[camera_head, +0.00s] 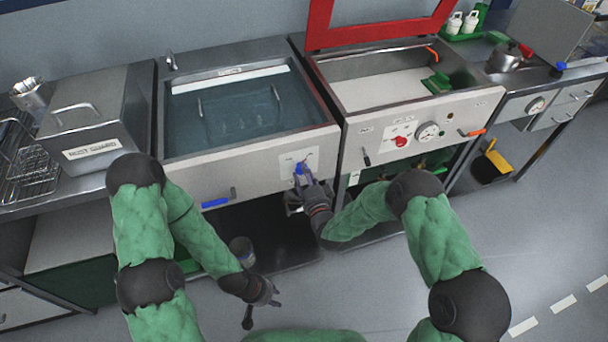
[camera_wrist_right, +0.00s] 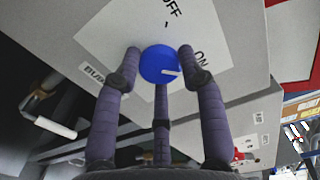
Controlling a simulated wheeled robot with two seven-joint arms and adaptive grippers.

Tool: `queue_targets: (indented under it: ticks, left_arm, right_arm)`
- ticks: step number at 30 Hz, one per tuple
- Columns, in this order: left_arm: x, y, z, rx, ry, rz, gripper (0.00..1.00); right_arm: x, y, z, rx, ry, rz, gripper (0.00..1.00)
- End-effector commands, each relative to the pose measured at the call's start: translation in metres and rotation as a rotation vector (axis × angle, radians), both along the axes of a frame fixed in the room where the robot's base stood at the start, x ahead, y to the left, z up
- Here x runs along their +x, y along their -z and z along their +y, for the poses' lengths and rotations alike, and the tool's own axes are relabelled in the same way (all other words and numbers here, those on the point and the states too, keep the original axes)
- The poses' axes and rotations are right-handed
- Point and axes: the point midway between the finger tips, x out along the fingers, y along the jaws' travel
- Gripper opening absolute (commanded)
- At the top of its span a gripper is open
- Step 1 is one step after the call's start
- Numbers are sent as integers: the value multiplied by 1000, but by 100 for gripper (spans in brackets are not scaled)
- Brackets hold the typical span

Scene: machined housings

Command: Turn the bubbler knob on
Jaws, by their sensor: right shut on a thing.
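The bubbler knob (camera_wrist_right: 158,63) is a round blue knob on a white label plate on the front of the water-filled sink. In the right wrist view its white pointer points right, toward the ON lettering and away from OFF. The knob also shows in the head view (camera_head: 299,169), partly hidden by fingers. My right gripper (camera_head: 303,177) has its purple fingers around the knob, shut on it; they also show in the right wrist view (camera_wrist_right: 160,70). My left gripper (camera_head: 263,308) hangs low over the floor, away from the sink, fingers spread and empty.
The sink (camera_head: 235,110) holds water and a wire rack. A blue-handled lever (camera_head: 217,203) sticks out from its front, left of the knob. To the right, the neighbouring unit has a red knob (camera_head: 401,141), a dial (camera_head: 428,131) and a raised red frame (camera_head: 375,32).

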Motion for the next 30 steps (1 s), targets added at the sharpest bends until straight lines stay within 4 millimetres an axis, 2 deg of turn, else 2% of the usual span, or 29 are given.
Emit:
queue_targets:
  ticks: [1,3,13,17,20,30]
  left_arm:
    - [0,0,0,0,0,0,32]
    - [0,0,0,0,0,0,32]
    - [0,0,0,0,0,0,32]
    - [0,0,0,0,0,0,32]
    - [0,0,0,0,0,0,32]
    - [0,0,0,0,0,0,32]
  right_arm:
    - [-1,2,0,1,0,4,43]
    - [-1,1,0,0,0,4,63]
    - [-1,1,0,0,0,1,64]
    - [-7,1,-3,0,1,1,64]
    - [-20,1,-7,0,1,3,64]
    - [-82,1,-28,0,2,4,64]
